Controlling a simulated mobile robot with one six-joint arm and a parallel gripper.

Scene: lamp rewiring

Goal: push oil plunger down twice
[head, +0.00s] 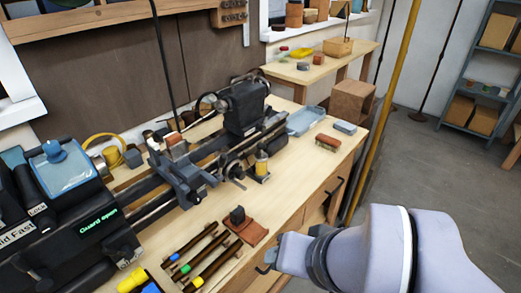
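A small amber cup with a dark base and a pale top (262,164), which looks like the oiler with the plunger, stands upright at the front of the lathe, beside a handwheel. It is too small to tell how far its plunger is up. My arm comes in from the lower right. My gripper (266,268) is by the bench's front edge, well below and apart from the oiler. Its fingers are small and partly hidden by the wrist, so I cannot tell whether they are open.
The lathe (180,175) runs across the wooden bench (290,185). Several dark rods with coloured ends (208,262) and a brown block (245,229) lie in front. A blue tray (306,120) and a red-brown brush-like item (328,142) lie right of the oiler. A yellow pole (385,110) stands beyond the bench.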

